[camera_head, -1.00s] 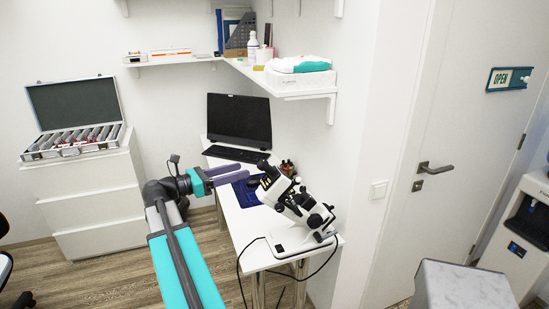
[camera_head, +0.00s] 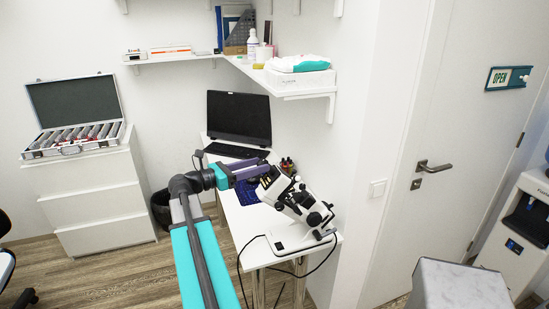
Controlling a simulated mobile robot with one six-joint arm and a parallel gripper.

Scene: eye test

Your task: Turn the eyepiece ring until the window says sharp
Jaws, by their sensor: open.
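A black and white microscope (camera_head: 298,208) stands tilted on the near end of the white desk. Its eyepieces (camera_head: 267,182) point up and left; no separate ring can be made out at this size. My gripper (camera_head: 262,170) is open, its purple fingers reaching right to the eyepieces. In the picture the fingertips overlap the upper eyepiece end; I cannot tell whether they touch it or stand around it. No window with a readable word shows.
The white desk (camera_head: 250,222) also holds a monitor (camera_head: 239,117), a keyboard (camera_head: 233,150) and a blue mat (camera_head: 246,193). A shelf (camera_head: 300,93) hangs above. A black cable runs off the desk's front. A drawer cabinet (camera_head: 88,205) and bin (camera_head: 160,207) stand left.

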